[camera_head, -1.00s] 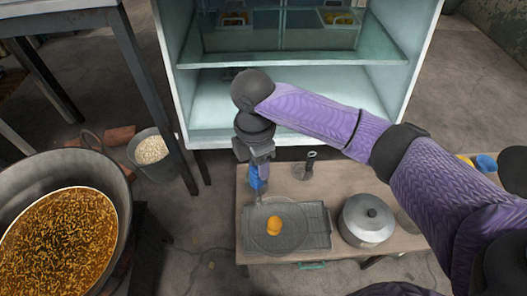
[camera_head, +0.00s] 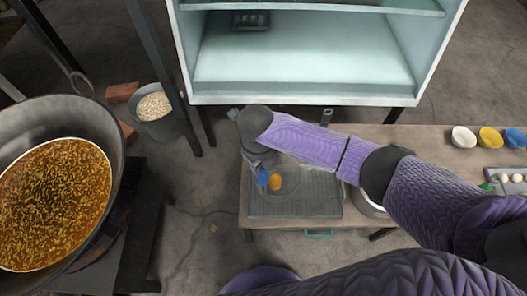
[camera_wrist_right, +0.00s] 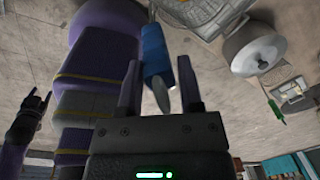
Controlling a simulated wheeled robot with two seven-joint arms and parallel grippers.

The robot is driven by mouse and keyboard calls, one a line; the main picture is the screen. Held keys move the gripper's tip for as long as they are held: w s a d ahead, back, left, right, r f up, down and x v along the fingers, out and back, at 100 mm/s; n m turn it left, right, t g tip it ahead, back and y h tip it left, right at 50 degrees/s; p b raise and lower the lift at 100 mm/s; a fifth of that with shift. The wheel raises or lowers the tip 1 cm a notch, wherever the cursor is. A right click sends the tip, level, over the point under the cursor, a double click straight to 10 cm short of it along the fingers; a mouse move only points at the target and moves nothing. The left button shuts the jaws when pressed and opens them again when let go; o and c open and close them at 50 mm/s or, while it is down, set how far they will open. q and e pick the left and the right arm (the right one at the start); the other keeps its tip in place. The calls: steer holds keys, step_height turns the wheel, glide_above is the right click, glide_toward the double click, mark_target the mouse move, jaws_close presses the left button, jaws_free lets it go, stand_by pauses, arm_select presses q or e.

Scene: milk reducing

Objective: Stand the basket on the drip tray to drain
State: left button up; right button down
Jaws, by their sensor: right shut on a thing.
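The basket (camera_head: 290,181) is a round, faint wire mesh with an orange lump in it and a blue handle (camera_head: 263,177). It shows over the left part of the grey drip tray (camera_head: 318,204); I cannot tell whether it touches the tray. My right gripper (camera_head: 262,168) is at the tray's left end, shut on the blue handle. In the right wrist view the handle (camera_wrist_right: 155,48) shows between the fingers, and the mesh is not clear. A dark forked shape at the left of that view may be my left gripper (camera_wrist_right: 38,108); its jaws are unclear.
A lidded pot (camera_head: 371,203) stands right of the tray, partly behind my arm. Small bowls (camera_head: 490,137) sit at the table's right. An open cabinet (camera_head: 300,55) stands behind. A large pan of orange food (camera_head: 55,200) and a bucket (camera_head: 155,112) are at the left.

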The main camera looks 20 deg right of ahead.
mark_target(263, 177)
steer(key=shift+f+n, duration=0.4)
steer(key=shift+f, duration=0.05)
step_height(263, 177, down, 6)
steer(key=b, duration=0.6)
steer(key=shift+r, duration=0.1)
steer(key=shift+c, duration=0.8)
jaws_free()
steer(key=shift+f, duration=0.2)
steer(key=r+p, duration=0.2)
steer(key=r, duration=0.1)
steer(key=r+p, duration=0.2)
steer(key=r, duration=0.1)
steer(key=r+p, duration=0.2)
steer(key=r, duration=0.2)
steer(key=shift+s+a, duration=0.25)
steer(key=shift+a, duration=0.1)
